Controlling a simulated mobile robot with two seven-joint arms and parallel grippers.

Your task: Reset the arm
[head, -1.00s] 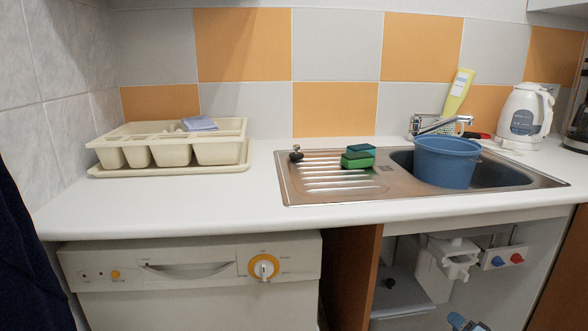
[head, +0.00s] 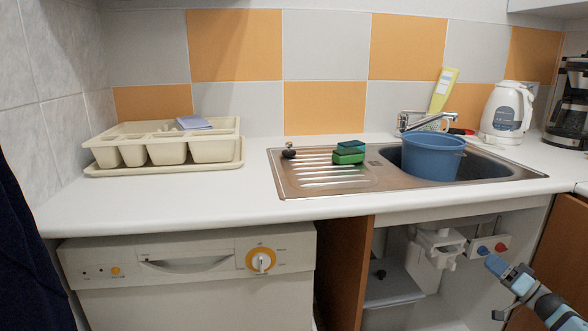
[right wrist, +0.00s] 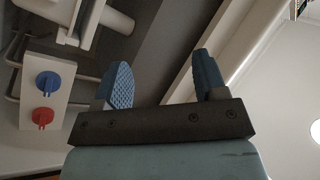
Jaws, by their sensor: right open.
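My right gripper (head: 500,290) shows at the lower right of the head view, in front of the open cupboard under the sink. In the right wrist view its two blue fingers (right wrist: 160,85) stand wide apart with nothing between them. The gripper is open and empty, below the counter's front edge. My left gripper is in neither view.
A white counter (head: 200,195) holds a cutlery tray (head: 100,153), a steel sink (head: 325,180) with sponges (head: 349,157) and a blue pot (head: 432,158), and a kettle (head: 503,113). Red and blue valve knobs (right wrist: 45,100) are near the right gripper. A dishwasher (head: 190,285) stands left.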

